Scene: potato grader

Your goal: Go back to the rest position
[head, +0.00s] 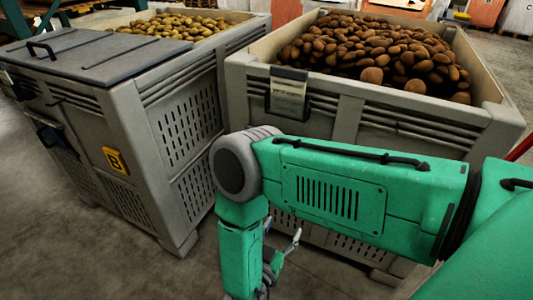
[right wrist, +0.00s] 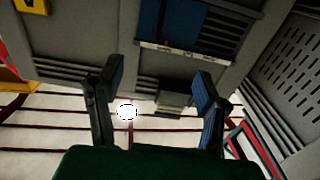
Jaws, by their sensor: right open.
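My right arm, green, reaches across the head view from the right and bends down at a grey joint. My right gripper (head: 282,262) hangs low at the end of it, in front of the right crate and partly hidden by my own arm. In the right wrist view my right gripper (right wrist: 158,88) is open, its two dark fingers wide apart with nothing between them. Past the fingers are grey slatted panels and a small label holder (right wrist: 172,97). My left gripper is not in the head view.
A grey crate (head: 485,122) full of brown potatoes (head: 385,55) stands ahead right. Another grey crate (head: 130,115) with yellowish potatoes (head: 178,24), a dark lid (head: 85,55) and a yellow B tag (head: 115,160) stands left. Bare concrete floor (head: 75,245) lies at lower left.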

